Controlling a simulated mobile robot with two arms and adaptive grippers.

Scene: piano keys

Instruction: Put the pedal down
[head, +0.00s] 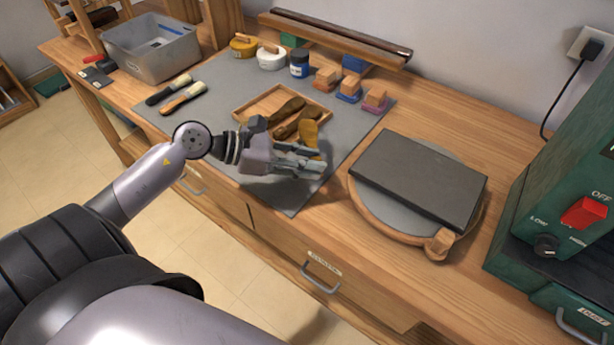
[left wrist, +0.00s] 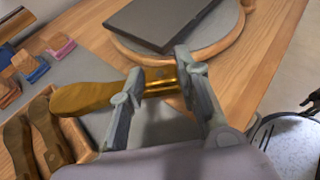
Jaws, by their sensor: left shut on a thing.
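My left gripper (head: 318,160) is shut on a brass-coloured pedal (head: 309,133). In the left wrist view the pedal (left wrist: 88,98) sticks out to the left from between the two fingers (left wrist: 162,78), which grip its narrow end. The pedal is over the grey mat (head: 222,88), at the right front side of a shallow wooden tray (head: 248,108). Two darker brown pedals lie in the tray, one (head: 287,109) behind the other (head: 290,128). Whether the held pedal touches anything below is hidden.
A round wooden turntable (head: 358,199) with a dark slab (head: 420,178) on it stands to the right. Sanding blocks (head: 349,88), jars (head: 299,64) and brushes (head: 183,98) lie around the mat. A green machine (head: 560,200) stands far right. The mat's front left is clear.

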